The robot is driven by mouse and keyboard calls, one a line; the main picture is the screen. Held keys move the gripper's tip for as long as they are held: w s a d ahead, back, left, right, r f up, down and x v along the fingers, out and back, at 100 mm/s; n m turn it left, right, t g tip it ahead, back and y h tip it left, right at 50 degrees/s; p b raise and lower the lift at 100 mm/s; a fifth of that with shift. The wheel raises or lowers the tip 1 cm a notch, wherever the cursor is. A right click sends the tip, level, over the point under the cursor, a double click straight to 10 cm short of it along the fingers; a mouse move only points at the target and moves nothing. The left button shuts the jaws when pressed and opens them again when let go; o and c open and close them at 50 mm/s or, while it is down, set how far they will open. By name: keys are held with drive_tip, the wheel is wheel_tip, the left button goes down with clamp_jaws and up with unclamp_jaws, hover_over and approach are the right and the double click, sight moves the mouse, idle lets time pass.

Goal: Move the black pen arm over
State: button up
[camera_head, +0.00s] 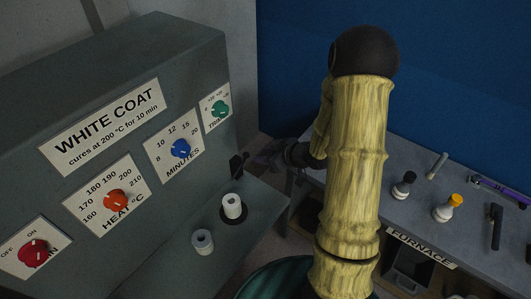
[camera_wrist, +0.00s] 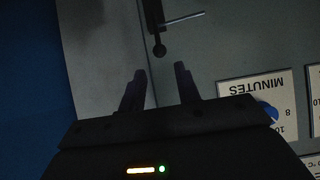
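A black arm with a ball end (camera_wrist: 159,48), which looks like the pen arm, shows at the top of the wrist view. A thin grey rod sticks out to its right. In the head view a small black part (camera_head: 238,164), likely the same arm, stands at the right end of the grey machine. My gripper (camera_wrist: 160,80) is open and empty, its two dark fingers apart. The ball end lies beyond the gap between the fingertips, not between them. In the head view my gripper is dark and partly hidden by my arm.
The grey machine carries a red knob (camera_head: 33,252), an orange knob (camera_head: 116,200), a blue knob (camera_head: 180,149) and a green knob (camera_head: 220,109). Two white rolls (camera_head: 232,206) stand on its ledge. A grey table (camera_head: 410,160) with small tools and a furnace label is at right.

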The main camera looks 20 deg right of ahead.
sight(249, 155)
drive_tip(key=shift+w+f, duration=0.1)
drive_tip(key=shift+w+a+f+b, duration=0.3)
drive_tip(key=shift+w+f+b, duration=0.1)
drive_tip(key=shift+b, duration=0.1)
drive_tip(key=b+x, duration=0.3)
drive_tip(key=x, duration=0.3)
drive_tip(key=shift+w+a+f, duration=0.15)
drive_tip(key=shift+w+a, duration=0.05)
drive_tip(key=shift+w, duration=0.05)
drive_tip(key=shift+c, duration=0.2)
drive_tip(key=c, duration=0.5)
drive_tip(key=shift+o, duration=0.2)
drive_tip(key=shift+d, duration=0.1)
